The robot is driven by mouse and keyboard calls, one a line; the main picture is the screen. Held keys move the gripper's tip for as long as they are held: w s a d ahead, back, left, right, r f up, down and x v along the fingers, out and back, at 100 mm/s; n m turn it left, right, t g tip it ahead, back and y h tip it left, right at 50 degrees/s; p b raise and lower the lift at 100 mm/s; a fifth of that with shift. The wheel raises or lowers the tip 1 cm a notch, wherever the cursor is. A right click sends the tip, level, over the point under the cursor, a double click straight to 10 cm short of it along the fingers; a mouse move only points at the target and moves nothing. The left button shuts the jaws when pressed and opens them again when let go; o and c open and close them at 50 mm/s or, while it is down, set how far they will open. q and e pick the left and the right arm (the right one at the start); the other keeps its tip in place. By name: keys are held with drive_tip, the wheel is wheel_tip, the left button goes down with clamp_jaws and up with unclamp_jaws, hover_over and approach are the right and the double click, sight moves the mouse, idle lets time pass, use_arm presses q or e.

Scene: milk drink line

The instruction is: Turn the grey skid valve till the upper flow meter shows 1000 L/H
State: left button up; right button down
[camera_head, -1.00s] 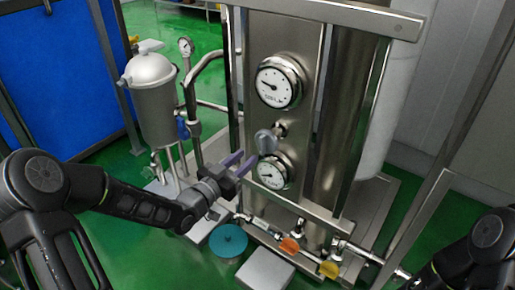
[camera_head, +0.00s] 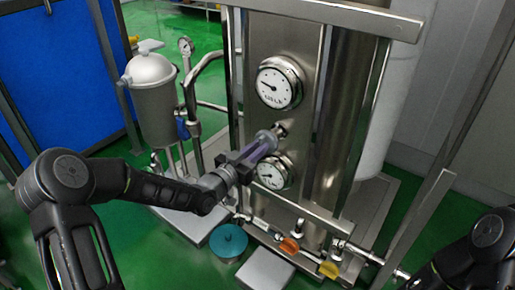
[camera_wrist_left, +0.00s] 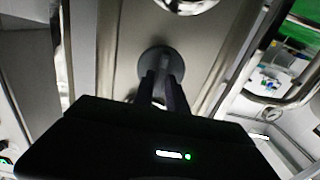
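The grey skid valve (camera_head: 281,130) sits on the steel panel between two round gauges. The upper flow meter (camera_head: 279,83) has a white dial, its needle pointing to the left and slightly up; its figures are too small to read. My left gripper (camera_head: 264,146) is at the valve, its purple-grey fingers on either side of the handle and hiding most of it. In the left wrist view, the fingers reach to the valve's round grey body (camera_wrist_left: 161,57) with a narrow gap between them. Whether they press on the handle is unclear. My right gripper is out of view.
The lower gauge (camera_head: 271,172) is just below my left gripper. A steel frame bar (camera_head: 318,14) crosses above. Orange (camera_head: 290,245) and yellow (camera_head: 329,269) valve handles are low on the pipework. A grey vessel (camera_head: 153,100) stands to the left.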

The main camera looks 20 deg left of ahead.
use_arm(q)
clamp_jaws()
drive_tip(key=shift+n, duration=0.3)
drive_tip(key=shift+w+a+f+n+b, duration=0.1)
drive_tip(key=shift+n+b, duration=0.25)
drive_tip(key=shift+n, duration=1.8)
drive_tip(key=shift+a+f+n+b, duration=0.1)
drive_tip(key=shift+n+b, duration=0.2)
drive_tip(key=shift+n, duration=1.85)
